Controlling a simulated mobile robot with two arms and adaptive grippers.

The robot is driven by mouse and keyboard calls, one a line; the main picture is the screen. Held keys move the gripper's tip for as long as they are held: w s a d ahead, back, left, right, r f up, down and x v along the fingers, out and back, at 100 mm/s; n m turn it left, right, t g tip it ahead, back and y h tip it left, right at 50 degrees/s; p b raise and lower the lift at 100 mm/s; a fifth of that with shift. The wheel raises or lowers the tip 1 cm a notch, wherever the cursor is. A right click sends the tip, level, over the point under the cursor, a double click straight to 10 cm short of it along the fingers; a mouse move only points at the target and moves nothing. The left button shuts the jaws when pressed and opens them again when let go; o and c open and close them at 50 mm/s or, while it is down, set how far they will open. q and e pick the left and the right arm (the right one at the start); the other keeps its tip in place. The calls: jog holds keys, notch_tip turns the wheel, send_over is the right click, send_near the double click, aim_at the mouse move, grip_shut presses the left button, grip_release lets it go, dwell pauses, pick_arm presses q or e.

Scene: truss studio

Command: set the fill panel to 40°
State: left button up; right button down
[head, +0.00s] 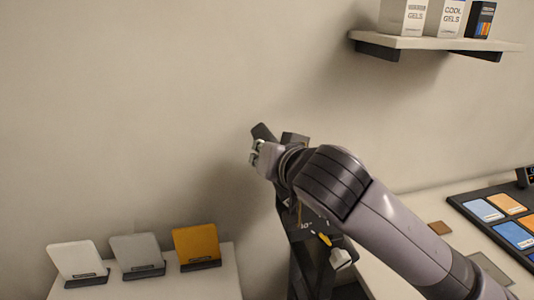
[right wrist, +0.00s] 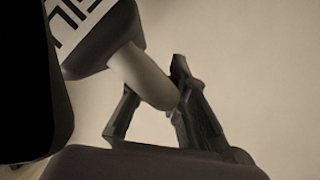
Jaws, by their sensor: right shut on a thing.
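In the right wrist view, the fill panel (right wrist: 90,58) shows only in part at the top left, dark with a white label that is cut off and tilted. A pale round grip (right wrist: 143,72) sticks out from it. My right gripper (right wrist: 155,98) has its two dark fingers on either side of this grip and is shut on it. In the head view my right gripper (head: 258,155) is in front of the wall, at the top of a dark stand (head: 305,240) with a small yellow pointer (head: 325,240). My arm hides much of the panel and stand, and I cannot read the angle.
A pale table (head: 140,287) at the lower left holds white, grey and orange cards in stands. A wall shelf (head: 430,41) with boxes is at the upper right. Another table with a dark tray (head: 470,211) of coloured swatches lies right of my arm.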

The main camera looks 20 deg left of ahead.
jog(key=c, duration=1.8)
grip_release()
jog(key=shift+c, duration=0.2)
jog(key=v, duration=1.2)
